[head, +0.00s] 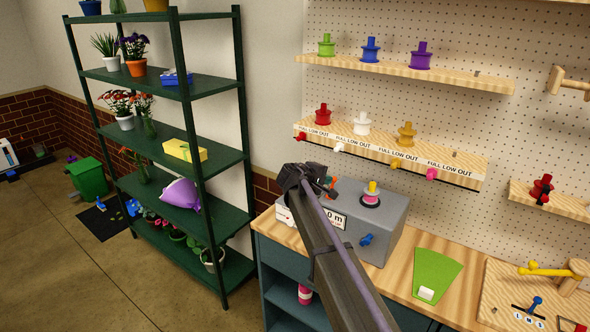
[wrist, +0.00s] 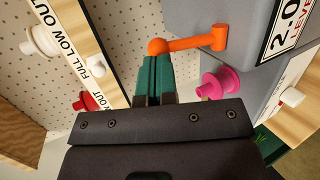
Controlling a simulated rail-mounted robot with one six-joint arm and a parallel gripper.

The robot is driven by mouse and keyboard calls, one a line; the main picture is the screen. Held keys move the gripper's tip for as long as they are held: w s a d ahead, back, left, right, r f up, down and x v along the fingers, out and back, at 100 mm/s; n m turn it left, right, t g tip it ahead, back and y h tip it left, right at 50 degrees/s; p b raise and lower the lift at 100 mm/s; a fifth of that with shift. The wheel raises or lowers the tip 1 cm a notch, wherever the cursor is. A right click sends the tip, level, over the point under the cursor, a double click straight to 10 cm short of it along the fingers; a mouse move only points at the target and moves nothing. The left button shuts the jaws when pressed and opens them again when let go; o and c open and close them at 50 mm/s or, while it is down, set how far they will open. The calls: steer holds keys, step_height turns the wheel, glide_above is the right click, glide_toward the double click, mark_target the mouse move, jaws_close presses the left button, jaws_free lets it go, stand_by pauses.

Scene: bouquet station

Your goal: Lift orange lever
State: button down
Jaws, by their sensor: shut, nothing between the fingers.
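The orange lever (wrist: 190,43) is a rod with a round ball at its free end and a hub on the grey box (wrist: 240,16). My gripper (wrist: 157,62) is shut and empty, with its teal fingertips right at the lever's ball in the wrist view; whether they touch it I cannot tell. In the head view my gripper (head: 328,187) is over the back left of the grey box (head: 388,218), and only a bit of the orange lever (head: 332,181) shows beside the fingers. My arm hides part of the box.
A knob with a yellow top (head: 372,188) stands on the box, and a blue lever (head: 366,239) is on its front. A peg shelf (head: 385,151) with spools is on the wall behind. A pink knob (wrist: 221,84) is close to the fingers. A green shelf unit (head: 190,150) stands left.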

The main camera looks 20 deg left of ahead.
steer(key=shift+w+a+f, duration=0.1)
steer(key=shift+a+f, duration=0.35)
steer(key=shift+a, duration=0.2)
steer(key=d, duration=0.1)
steer(key=r, duration=0.1)
steer(key=d, duration=0.1)
steer(key=shift+s+d+r, duration=0.25)
steer(key=shift+s+d, duration=0.1)
steer(key=shift+w+a+r+p, duration=0.1)
steer(key=shift+w+a+p, duration=0.1)
steer(key=shift+a+p, duration=0.3)
steer(key=w+r+p+v, duration=0.1)
steer(key=r+p+v, duration=0.2)
steer(key=p+v, duration=0.5)
steer(key=v, duration=0.5)
steer(key=shift+s+r, duration=0.3)
